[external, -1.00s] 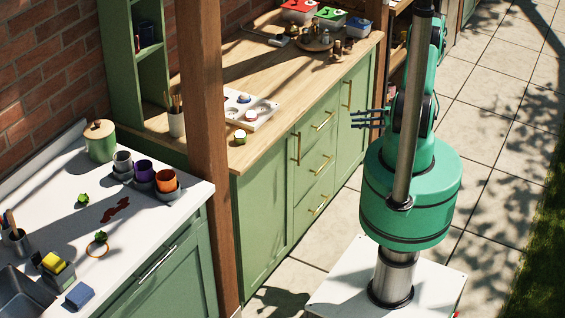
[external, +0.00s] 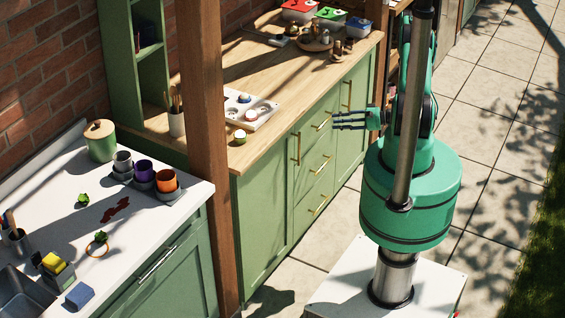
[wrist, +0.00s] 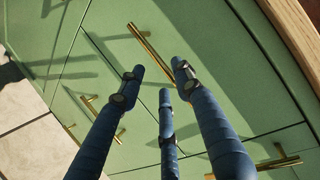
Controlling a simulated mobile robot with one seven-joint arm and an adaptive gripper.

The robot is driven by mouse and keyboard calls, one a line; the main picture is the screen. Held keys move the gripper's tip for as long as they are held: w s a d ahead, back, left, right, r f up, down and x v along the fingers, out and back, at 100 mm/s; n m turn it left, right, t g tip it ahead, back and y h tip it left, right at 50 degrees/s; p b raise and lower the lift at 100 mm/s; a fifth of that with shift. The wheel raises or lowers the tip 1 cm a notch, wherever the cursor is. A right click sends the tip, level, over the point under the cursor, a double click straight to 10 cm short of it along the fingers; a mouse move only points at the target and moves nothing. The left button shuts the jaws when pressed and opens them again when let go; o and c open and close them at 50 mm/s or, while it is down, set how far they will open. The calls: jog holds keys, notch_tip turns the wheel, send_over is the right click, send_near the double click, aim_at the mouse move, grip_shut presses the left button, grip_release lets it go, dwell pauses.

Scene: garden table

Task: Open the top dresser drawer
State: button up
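The top drawer (external: 312,135) is the uppermost green drawer front in the dresser, flush under the wooden top. Its gold bar handle (external: 319,127) also shows in the wrist view (wrist: 150,48), just ahead of my fingertips. My gripper (external: 336,120) has dark blue fingers; in the wrist view (wrist: 158,80) they are extended and spread apart, with nothing between them. The fingertips are close to the handle, one on each side of its lower end in the picture. I cannot tell whether any finger touches it. The drawer looks shut.
Lower drawer handles (external: 320,164) sit below, and a door with an upright gold handle (wrist: 278,163) is beside the drawers. The wooden countertop (external: 265,80) overhangs above, holding a muffin tray (external: 262,117) and containers. Paving (external: 340,230) in front is clear.

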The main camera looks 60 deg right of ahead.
aim_at(326, 122)
jog(key=shift+x, duration=2.8)
grip_shut()
